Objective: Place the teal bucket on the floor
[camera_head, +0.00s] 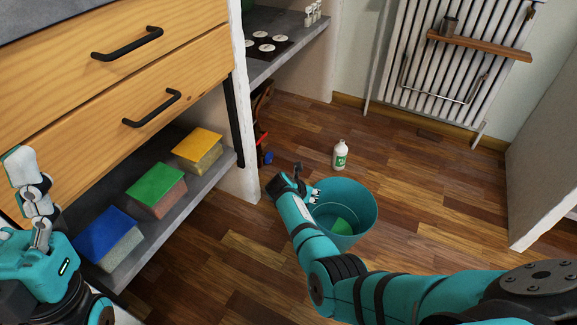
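The teal bucket (357,192) is upright over the wooden floor, right of the counter, with a green item (343,225) inside. I cannot tell whether its base touches the floor. My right gripper (314,194) is at the left side of its rim, partly hidden by my wrist. Its pale finger parts meet the rim in the picture, but their closure on it is unclear. My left gripper (28,170) is at the left edge, before the drawers and away from the bucket. No object shows in it, and its opening is unclear.
A white bottle (340,155) stands on the floor behind the bucket. Blue (108,238), green (157,189) and yellow-topped (197,151) sponges lie on the low shelf (218,163). A radiator (440,70) is at the back. Floor right of the bucket (440,200) is clear.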

